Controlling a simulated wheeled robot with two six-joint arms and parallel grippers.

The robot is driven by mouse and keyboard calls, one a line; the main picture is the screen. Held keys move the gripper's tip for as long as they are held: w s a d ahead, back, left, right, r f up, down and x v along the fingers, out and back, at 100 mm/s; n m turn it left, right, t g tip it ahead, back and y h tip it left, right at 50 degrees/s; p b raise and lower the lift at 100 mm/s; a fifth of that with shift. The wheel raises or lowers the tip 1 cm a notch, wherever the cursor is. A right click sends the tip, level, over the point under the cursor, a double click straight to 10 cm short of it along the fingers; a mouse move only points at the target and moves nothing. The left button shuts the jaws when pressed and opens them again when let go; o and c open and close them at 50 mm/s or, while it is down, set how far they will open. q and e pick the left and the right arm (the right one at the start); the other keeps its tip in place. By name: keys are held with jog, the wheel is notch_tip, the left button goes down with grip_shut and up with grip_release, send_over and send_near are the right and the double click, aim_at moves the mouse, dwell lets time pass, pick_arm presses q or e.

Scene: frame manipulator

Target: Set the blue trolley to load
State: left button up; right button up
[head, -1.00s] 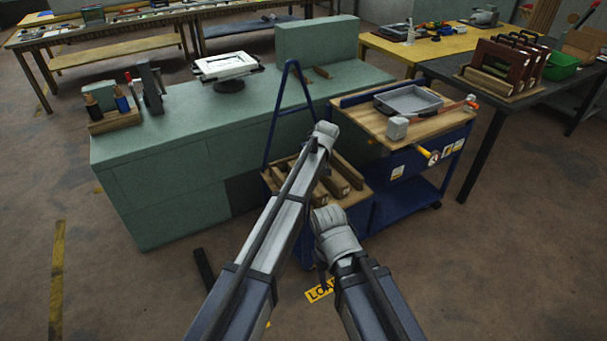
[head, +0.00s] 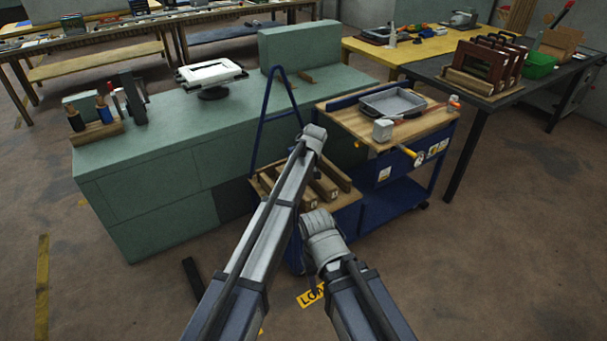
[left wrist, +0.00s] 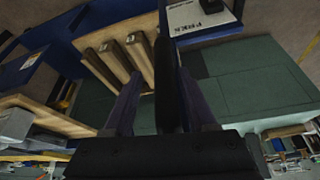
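The blue trolley (head: 360,209) stands in front of the green bench, with a tall blue A-shaped handle (head: 262,121) at its left end. Wooden blocks lie in its low wooden deck, and these blocks (left wrist: 106,66) show in the left wrist view. A yellow floor label (head: 311,295), partly hidden by my right arm, reads "LO…". My left arm reaches toward the handle. In the left wrist view my left gripper (left wrist: 160,88) has a dark upright bar (left wrist: 167,60) between its fingers; contact is unclear. My right wrist is low before the trolley; its fingers are hidden.
A raised wooden top (head: 440,119) with a grey tray (head: 392,103) is at the trolley's right. The green bench (head: 160,190) blocks the left and back. A dark table (head: 484,98) stands at right. Floor is clear at front right.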

pick_arm(q)
jog(key=p+v, duration=0.7)
jog(key=shift+r, duration=0.4)
jog(key=shift+s, duration=0.15)
